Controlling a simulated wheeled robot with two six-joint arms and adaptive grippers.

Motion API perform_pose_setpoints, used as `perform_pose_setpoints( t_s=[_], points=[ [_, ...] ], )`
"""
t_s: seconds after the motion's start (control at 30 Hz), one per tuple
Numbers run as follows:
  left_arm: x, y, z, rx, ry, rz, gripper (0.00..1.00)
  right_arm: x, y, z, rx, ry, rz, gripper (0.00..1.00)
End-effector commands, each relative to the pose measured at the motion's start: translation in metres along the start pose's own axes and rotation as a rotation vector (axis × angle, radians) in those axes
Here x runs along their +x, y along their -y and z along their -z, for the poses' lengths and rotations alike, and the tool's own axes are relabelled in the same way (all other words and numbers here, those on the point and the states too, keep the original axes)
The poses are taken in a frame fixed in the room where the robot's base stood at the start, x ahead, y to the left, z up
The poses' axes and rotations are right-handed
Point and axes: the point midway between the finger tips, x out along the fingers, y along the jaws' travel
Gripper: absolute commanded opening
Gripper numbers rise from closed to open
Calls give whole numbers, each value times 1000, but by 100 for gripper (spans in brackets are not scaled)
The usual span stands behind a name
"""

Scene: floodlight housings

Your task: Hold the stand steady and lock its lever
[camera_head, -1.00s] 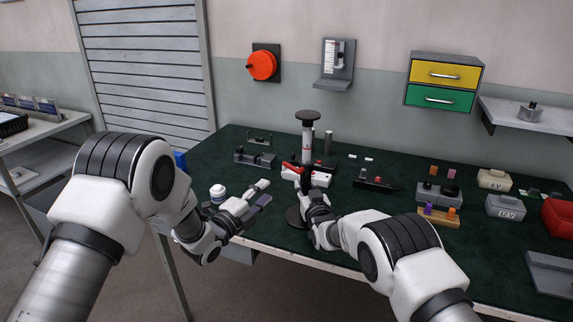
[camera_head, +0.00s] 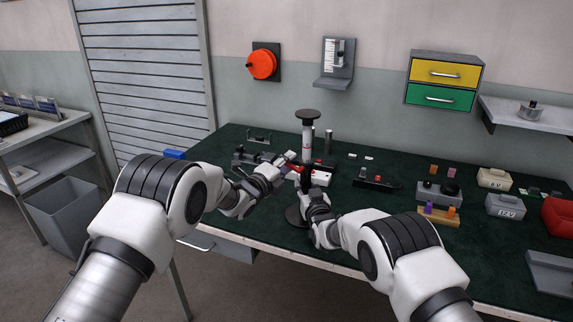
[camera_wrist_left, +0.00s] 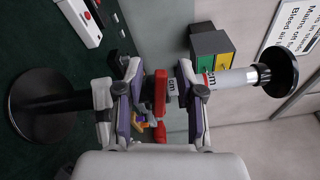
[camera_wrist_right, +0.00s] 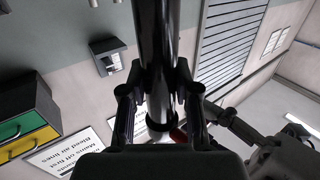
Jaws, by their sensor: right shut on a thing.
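The stand (camera_head: 308,140) is upright on the bench, with a black round base, dark lower post, pale upper tube and black disc on top. It lies sideways in the left wrist view (camera_wrist_left: 232,78). Its red lever (camera_wrist_left: 160,97) is at the collar, partly hidden in the head view. My right gripper (camera_head: 309,196) is shut on the dark post (camera_wrist_right: 155,30) below the lever. My left gripper (camera_head: 291,164) is at lever height. In the left wrist view its fingers (camera_wrist_left: 158,74) are apart, one on each side of the lever; contact is not visible.
The bench's front middle-right is clear.

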Motion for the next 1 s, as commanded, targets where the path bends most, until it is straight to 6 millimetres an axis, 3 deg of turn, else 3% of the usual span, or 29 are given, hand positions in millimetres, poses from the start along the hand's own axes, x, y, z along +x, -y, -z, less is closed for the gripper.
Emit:
perform_pose_setpoints(
  t_s=[0.2, 0.3, 0.53, 0.8, 1.0],
  points=[
    [0, 0, 0, 0, 0, 0, 34, 0, 0, 0, 0, 0, 0, 0],
    [0, 0, 0, -1, 0, 0, 0, 0, 0, 0, 0, 1, 0, 0],
    [0, -1, 0, -9, 0, -1, 0, 0, 0, 0, 0, 0, 0, 0],
    [0, -11, 1, -235, 1, 0, 0, 0, 0, 0, 0, 0, 1, 0],
    [0, -12, 1, -252, 1, -1, 0, 0, 1, 0, 0, 0, 1, 0]
  ],
)
